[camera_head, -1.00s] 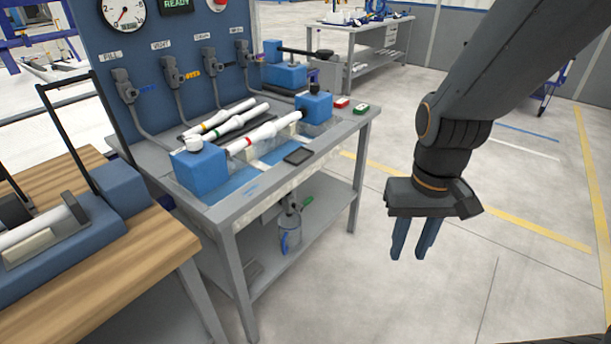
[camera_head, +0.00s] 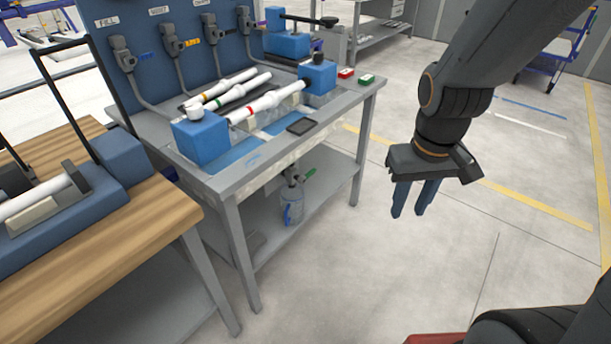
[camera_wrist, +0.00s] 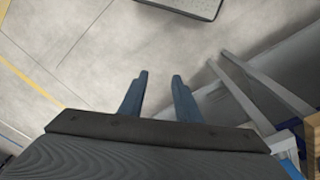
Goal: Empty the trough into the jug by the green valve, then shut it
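The jug (camera_head: 292,207) stands on the lower shelf of the grey bench, below the front of the trough. The green valve handle (camera_head: 309,174) sticks out just above the jug, on a fitting under the bench top. The trough (camera_head: 262,152) is set in the bench top, with clear sides and a blue floor; whether it holds liquid I cannot tell. My gripper (camera_head: 411,198) hangs over open floor to the right of the bench, pointing down, open and empty. In the wrist view its two blue fingers (camera_wrist: 156,95) stand apart with only floor between them.
A black pad (camera_head: 301,126) and red and green buttons (camera_head: 366,79) sit on the bench top. A wooden-topped table (camera_head: 120,235) adjoins at left.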

